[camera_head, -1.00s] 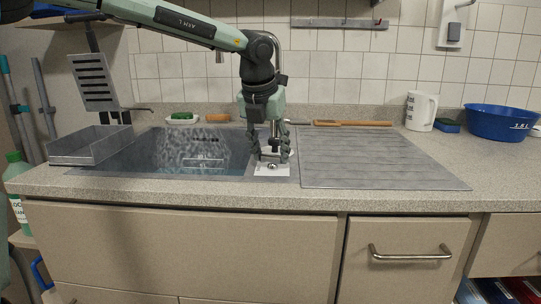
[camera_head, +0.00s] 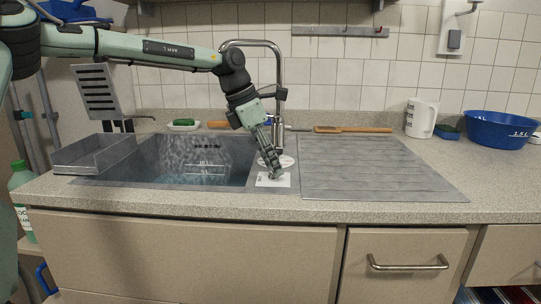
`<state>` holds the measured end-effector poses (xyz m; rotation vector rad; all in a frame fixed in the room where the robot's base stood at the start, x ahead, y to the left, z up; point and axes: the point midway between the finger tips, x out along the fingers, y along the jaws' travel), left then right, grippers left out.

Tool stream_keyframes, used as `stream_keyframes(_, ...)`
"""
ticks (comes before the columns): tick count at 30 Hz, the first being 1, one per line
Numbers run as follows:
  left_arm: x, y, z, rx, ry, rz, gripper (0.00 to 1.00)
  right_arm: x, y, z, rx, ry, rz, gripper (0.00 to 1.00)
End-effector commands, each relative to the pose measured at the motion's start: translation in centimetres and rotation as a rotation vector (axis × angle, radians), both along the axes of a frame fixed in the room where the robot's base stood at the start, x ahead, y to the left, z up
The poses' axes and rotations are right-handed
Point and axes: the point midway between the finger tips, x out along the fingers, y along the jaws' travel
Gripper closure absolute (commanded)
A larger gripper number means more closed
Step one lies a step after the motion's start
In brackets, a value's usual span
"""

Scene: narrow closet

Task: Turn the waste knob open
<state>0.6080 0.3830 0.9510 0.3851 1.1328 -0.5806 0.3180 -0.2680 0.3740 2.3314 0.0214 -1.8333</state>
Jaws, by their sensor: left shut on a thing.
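My left gripper (camera_head: 276,174) reaches down from the upper left, tilted, with its fingertips at the white plate (camera_head: 264,181) on the sink ledge, right of the basin. Its fingers are closed together on the small waste knob, which they hide from view. I cannot tell how far the knob is turned. The sink basin (camera_head: 130,170) holds water just left of the plate. My right gripper does not show.
The tall faucet (camera_head: 281,75) rises close behind my left gripper. The ribbed drainboard (camera_head: 375,165) to the right is bare. A wooden brush (camera_head: 352,130), white jug (camera_head: 421,118) and blue bowl (camera_head: 497,130) stand farther back. A grey metal tray (camera_head: 95,155) sits at the left.

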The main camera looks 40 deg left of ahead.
Motion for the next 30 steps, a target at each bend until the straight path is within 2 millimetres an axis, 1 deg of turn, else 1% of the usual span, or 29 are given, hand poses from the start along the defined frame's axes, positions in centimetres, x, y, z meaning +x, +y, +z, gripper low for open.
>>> stream_keyframes(1,0.1,0.1,0.1,0.000,0.001,-0.037,0.84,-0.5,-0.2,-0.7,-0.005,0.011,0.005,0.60)
stream_keyframes(3,0.1,0.1,0.1,-0.001,0.002,-0.095,0.84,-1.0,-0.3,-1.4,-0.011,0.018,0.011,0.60)
stream_keyframes(10,0.2,0.1,0.1,0.001,0.000,-0.251,0.84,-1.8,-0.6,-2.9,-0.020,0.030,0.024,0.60)
stream_keyframes(18,0.3,0.1,0.0,0.002,0.000,-0.350,0.84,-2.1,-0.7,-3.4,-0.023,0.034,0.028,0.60)
stream_keyframes(30,0.3,0.1,0.0,0.003,-0.001,-0.380,0.84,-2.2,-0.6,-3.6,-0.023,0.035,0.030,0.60)
